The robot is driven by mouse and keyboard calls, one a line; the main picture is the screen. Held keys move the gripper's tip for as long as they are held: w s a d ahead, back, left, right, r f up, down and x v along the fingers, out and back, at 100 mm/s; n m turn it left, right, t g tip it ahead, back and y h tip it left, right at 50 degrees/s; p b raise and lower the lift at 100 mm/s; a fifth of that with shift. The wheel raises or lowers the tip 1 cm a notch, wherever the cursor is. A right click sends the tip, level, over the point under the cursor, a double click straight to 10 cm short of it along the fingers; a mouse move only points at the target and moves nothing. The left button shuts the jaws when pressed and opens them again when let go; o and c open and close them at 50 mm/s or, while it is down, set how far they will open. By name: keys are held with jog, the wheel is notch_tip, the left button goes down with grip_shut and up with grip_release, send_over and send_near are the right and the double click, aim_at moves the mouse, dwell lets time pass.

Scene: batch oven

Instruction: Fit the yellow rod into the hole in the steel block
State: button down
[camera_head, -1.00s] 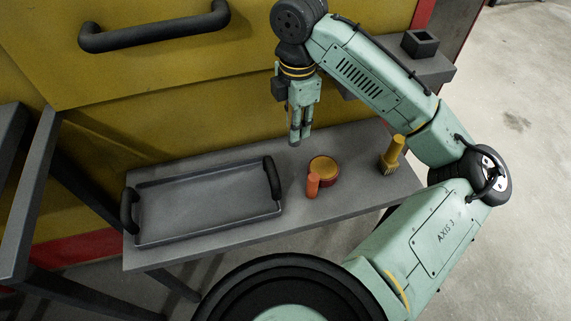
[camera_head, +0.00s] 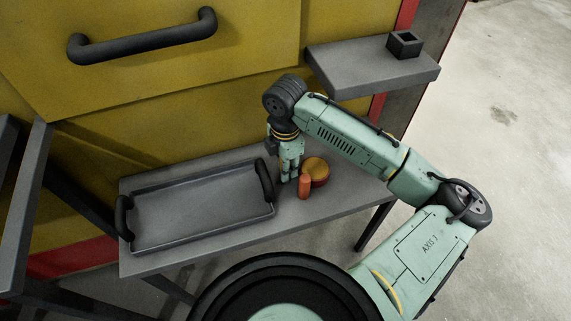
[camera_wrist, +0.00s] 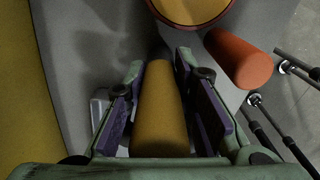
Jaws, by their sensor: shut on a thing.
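The yellow rod (camera_wrist: 160,112) lies between the fingers of my gripper (camera_wrist: 162,110) in the wrist view, and the gripper is shut on it. In the head view my gripper (camera_head: 290,172) is low over the grey table, just left of the orange rod; I cannot make out the yellow rod there. A dark square block with a square hole in its top, apparently the steel block (camera_head: 404,45), sits on the grey shelf at the upper right, well away from the gripper. It is not in the wrist view.
An orange rod (camera_head: 304,188) stands close beside a round red container with a yellow top (camera_head: 316,171), right of the gripper. A grey tray (camera_head: 205,236) with black handles is to the left. The shelf (camera_head: 370,78) is higher than the table (camera_head: 340,215).

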jog(key=shift+f, duration=0.2)
jog(key=c, duration=1.3)
grip_release()
jog(key=shift+c, duration=0.2)
jog(key=shift+r, duration=0.15)
